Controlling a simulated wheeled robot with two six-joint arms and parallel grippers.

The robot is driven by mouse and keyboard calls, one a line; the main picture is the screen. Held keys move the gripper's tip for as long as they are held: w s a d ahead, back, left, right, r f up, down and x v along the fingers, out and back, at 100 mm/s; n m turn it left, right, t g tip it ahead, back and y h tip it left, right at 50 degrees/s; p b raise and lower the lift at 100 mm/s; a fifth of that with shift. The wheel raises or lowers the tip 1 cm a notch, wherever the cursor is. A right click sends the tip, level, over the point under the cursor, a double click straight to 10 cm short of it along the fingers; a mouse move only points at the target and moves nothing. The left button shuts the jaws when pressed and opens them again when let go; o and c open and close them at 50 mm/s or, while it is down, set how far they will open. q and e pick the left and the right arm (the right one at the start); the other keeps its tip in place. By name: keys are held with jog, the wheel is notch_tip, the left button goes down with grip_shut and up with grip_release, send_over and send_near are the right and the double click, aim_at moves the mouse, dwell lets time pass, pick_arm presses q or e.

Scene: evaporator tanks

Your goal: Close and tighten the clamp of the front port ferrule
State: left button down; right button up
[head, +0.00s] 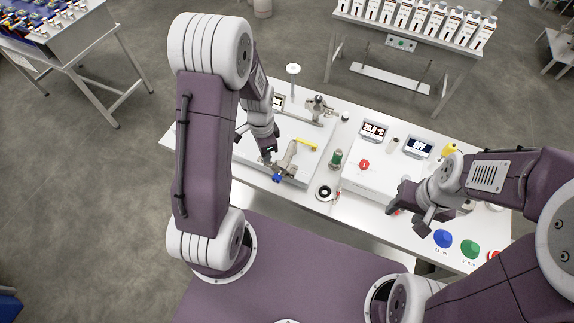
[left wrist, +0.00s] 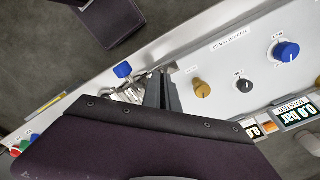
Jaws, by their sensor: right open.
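The metal port ferrule with its clamp (head: 287,158) stands at the front edge of the white bench unit in the head view. A blue knob (head: 277,178) sits at its near end. In the left wrist view the silvery clamp (left wrist: 130,92) and blue knob (left wrist: 123,70) lie left of my fingers, partly hidden by my arm. I cannot tell whether the clamp is closed. My left gripper (head: 268,157) is close beside the clamp; its dark fingers (left wrist: 161,90) look near each other, and contact is unclear. My right gripper (head: 408,212) is open and empty over the bench's right part.
The panel (left wrist: 240,70) carries several knobs and displays. Blue (head: 442,238) and green (head: 470,248) pieces lie at the bench's front right.

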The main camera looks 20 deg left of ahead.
pick_arm(q)
jog(key=shift+w+m, duration=0.1)
jog(key=shift+m, duration=0.9)
jog(key=shift+m+p, duration=0.4)
jog(key=shift+m, duration=1.3)
jog(key=c, duration=1.6)
grip_release()
jog(key=shift+o, duration=0.2)
jog(key=shift+w+a, duration=0.1)
notch_tip(320, 180, up, 9)
jog(key=b, duration=0.1)
jog(key=shift+b, duration=0.3)
